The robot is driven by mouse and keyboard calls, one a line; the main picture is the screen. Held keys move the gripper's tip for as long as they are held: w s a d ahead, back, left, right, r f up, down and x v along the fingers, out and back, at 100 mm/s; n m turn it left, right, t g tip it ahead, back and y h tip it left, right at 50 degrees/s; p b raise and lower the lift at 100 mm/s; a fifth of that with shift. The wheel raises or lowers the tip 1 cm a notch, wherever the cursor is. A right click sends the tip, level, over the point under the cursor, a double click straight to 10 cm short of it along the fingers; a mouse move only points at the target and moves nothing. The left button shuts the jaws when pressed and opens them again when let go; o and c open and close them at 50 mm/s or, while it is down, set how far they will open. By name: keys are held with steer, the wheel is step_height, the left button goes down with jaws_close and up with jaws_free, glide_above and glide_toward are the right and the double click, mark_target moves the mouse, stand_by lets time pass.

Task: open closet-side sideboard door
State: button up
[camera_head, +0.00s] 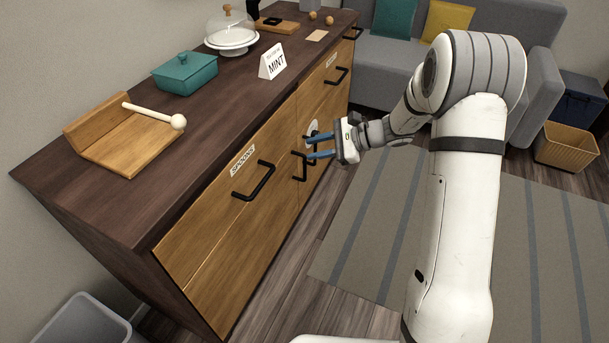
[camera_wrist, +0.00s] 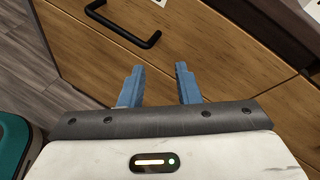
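The sideboard (camera_head: 110,215) has a dark top and wooden fronts with black bar handles. The near front panel (camera_head: 225,240) carries a SPOONS label and a handle (camera_head: 253,181); it looks closed. Another handle (camera_head: 300,166) sits just beyond it, close to my gripper (camera_head: 309,147). My gripper is in front of the middle of the sideboard, fingers pointing at it, open and empty. In the wrist view my gripper (camera_wrist: 158,76) has its blue fingers apart, with bare wood between them. A black handle (camera_wrist: 125,32) lies beyond the fingers there, not between them. I cannot tell which door is closet-side.
A wooden tray (camera_head: 115,150), teal dish (camera_head: 186,73), MINT card (camera_head: 272,62) and domed stand (camera_head: 231,35) are on top. A grey bin (camera_head: 80,320) stands at the near left.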

steer(key=w+f+m+t+y+b, duration=0.1)
steer(key=w+f+m+t+b, duration=0.2)
steer(key=f, duration=0.5)
steer(key=w+f+m+t+y+b, duration=0.1)
steer(key=w+f+m+b, duration=0.15)
steer(key=w+f, duration=0.4)
steer(key=m+t+b, duration=0.4)
steer(key=m, duration=0.1)
glide_above(305, 180)
steer(key=f, duration=1.1)
steer(key=shift+w+a+f, duration=0.1)
steer(key=shift+w+f, duration=0.15)
steer(key=shift+w, duration=0.1)
steer(key=shift+c, duration=0.3)
jaws_close()
